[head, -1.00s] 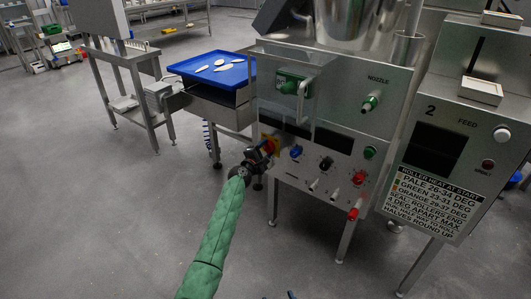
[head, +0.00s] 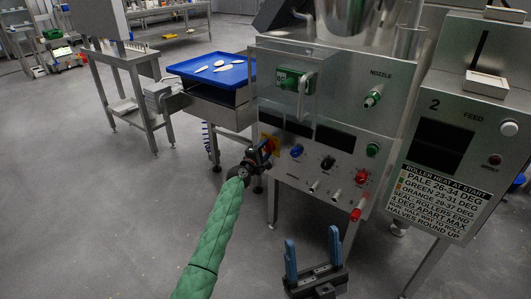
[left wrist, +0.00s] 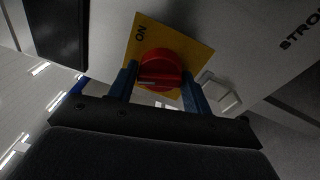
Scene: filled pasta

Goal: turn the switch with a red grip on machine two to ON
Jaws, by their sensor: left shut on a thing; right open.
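The switch has a red grip on a yellow plate; in the left wrist view the red grip (left wrist: 160,72) sits between my left gripper's blue fingers (left wrist: 158,88). The yellow plate (left wrist: 190,49) bears the word ON at its upper left. In the head view the yellow plate (head: 274,145) is at the left lower corner of the machine front, and my left gripper (head: 264,152) is shut at it, covering most of the grip. My right gripper (head: 312,255) is open and empty in the lower middle, fingers pointing up.
The steel machine front (head: 340,110) carries several knobs, including a blue one (head: 296,151) and a red one (head: 361,177). A panel marked 2 (head: 435,150) with a label stands to the right. A blue tray (head: 208,70) with pale pieces lies behind.

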